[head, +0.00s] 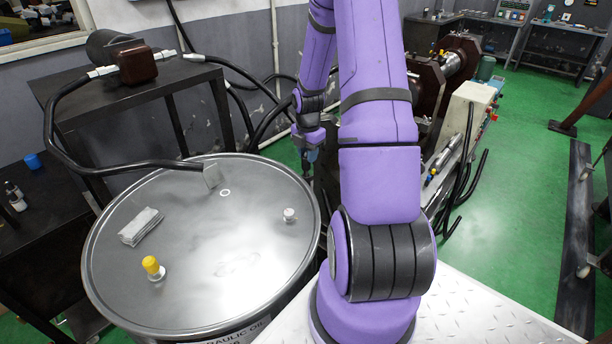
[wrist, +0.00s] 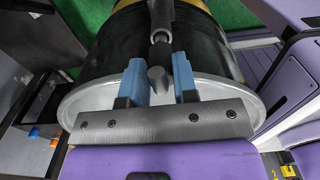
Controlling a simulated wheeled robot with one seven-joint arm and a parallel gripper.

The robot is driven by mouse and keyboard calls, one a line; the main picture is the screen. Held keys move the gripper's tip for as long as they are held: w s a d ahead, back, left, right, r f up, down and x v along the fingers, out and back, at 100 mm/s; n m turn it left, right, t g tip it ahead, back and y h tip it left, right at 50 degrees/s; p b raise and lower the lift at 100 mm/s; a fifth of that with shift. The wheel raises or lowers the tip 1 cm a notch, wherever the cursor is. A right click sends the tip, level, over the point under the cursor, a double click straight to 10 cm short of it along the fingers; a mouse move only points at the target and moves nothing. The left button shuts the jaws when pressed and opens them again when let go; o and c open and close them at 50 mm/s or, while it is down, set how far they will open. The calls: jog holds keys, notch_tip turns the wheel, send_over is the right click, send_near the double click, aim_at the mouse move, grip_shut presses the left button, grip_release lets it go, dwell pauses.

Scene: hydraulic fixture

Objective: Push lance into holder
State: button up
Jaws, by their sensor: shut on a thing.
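My gripper (wrist: 158,75) has two blue fingers, shut on a grey metal piece with a rounded end, which appears to be the lance (wrist: 160,50). Its shaft runs up the wrist view, in front of a dark drum. In the head view my gripper (head: 311,153) is small, beyond the drum's far right rim and pointing down; the lance is mostly hidden there. I cannot make out the holder for certain in either view.
A large oil drum (head: 255,262) fills the lower left. A black hose (head: 65,150) runs to its lid from a dark stand (head: 140,92). A brown machine (head: 425,85) stands behind my arm. Green floor (head: 515,190) is free on the right.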

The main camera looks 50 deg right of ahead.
jog(key=shift+f, duration=1.2)
dwell(0.7)
jog(key=o, duration=1)
notch_tip(320, 180, up, 11)
jog(key=shift+f, duration=0.1)
